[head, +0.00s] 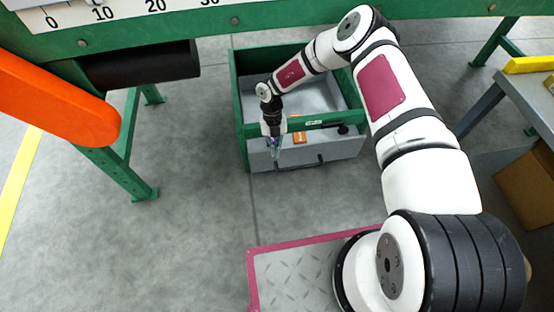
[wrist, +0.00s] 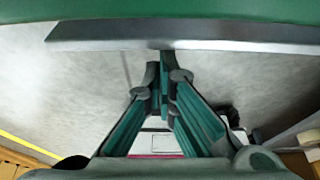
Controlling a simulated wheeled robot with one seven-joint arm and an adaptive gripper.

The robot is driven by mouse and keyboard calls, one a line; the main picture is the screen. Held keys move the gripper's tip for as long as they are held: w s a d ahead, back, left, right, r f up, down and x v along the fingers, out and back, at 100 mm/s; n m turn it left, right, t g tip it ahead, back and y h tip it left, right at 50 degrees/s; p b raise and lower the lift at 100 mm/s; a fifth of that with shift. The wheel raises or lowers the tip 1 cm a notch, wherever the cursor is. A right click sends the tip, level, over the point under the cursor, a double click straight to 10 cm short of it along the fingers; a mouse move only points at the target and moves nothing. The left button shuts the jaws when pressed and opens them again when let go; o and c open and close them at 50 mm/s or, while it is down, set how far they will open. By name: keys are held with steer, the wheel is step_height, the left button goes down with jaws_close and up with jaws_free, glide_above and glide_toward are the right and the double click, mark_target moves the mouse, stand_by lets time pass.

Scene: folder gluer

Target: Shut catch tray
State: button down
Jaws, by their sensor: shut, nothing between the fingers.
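The catch tray (head: 330,152) is a grey box in a green frame on the floor. Its grey front panel shows below the green front bar, with a dark handle along its lower part. How far the tray stands out of the frame is hard to tell.
A green bench with a scale strip (head: 100,14), a black roller (head: 140,65) and an orange part (head: 55,100) stand at left. A grey table (head: 500,95) and a cardboard box (head: 527,190) are at right. The floor left of the tray is clear.

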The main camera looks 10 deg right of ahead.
steer(key=shift+w, duration=0.75)
steer(key=shift+s, duration=0.1)
